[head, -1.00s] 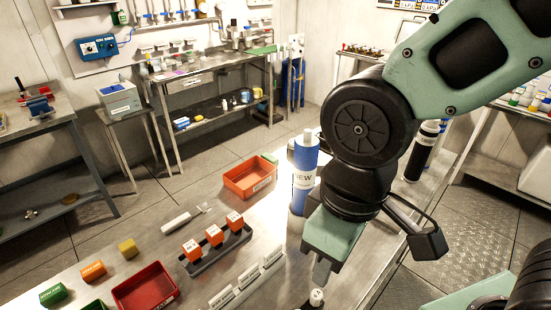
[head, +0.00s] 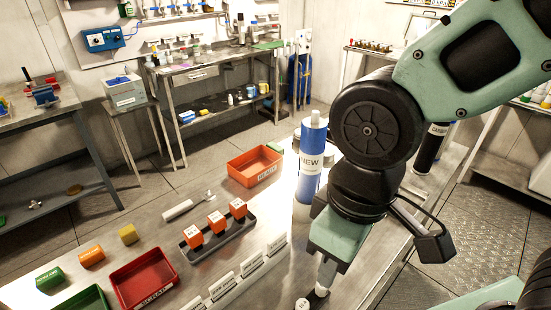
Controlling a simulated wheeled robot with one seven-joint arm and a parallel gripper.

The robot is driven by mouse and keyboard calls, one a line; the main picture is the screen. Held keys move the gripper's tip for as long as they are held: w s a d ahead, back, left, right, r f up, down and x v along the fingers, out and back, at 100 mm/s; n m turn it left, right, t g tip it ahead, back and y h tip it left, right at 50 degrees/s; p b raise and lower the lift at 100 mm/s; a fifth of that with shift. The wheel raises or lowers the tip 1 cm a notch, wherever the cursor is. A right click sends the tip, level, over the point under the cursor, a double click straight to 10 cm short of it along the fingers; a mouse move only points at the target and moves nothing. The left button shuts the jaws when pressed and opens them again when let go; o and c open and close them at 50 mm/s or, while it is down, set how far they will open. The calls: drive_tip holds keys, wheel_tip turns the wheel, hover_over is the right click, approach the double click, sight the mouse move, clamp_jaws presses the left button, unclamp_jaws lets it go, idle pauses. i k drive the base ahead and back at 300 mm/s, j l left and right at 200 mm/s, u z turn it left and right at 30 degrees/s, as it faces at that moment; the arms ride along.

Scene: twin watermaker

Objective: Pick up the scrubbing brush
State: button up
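A tool with a white handle (head: 177,210) and a small grey end lies on the metal table, left of the orange block holder. It may be the scrubbing brush, but it is too small to be sure. My gripper (head: 326,277) points down over the table's right part, well to the right of this tool. Its fingers show nearly edge-on, so I cannot tell whether they are open or shut. A small white-topped item (head: 321,291) shows right by the fingertips; I cannot tell if they touch.
A blue and white cylinder (head: 311,165) marked NEW stands close behind my gripper. A black holder (head: 212,248) carries orange blocks. An orange bin (head: 254,167), a red SCRAP bin (head: 144,280), a green bin (head: 84,303) and loose coloured blocks stand on the table. White label stands line its front.

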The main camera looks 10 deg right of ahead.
sight(274, 147)
drive_tip(key=k+j+u, duration=0.15)
drive_tip(key=k+u, duration=0.2)
drive_tip(key=k, duration=0.3)
drive_tip(key=i+l+u, duration=0.1)
drive_tip(key=u, duration=0.35)
drive_tip(key=l+u, duration=0.35)
drive_tip(key=u, duration=0.15)
drive_tip(key=l+u, duration=0.25)
drive_tip(key=u, duration=0.2)
drive_tip(key=l, duration=3.3)
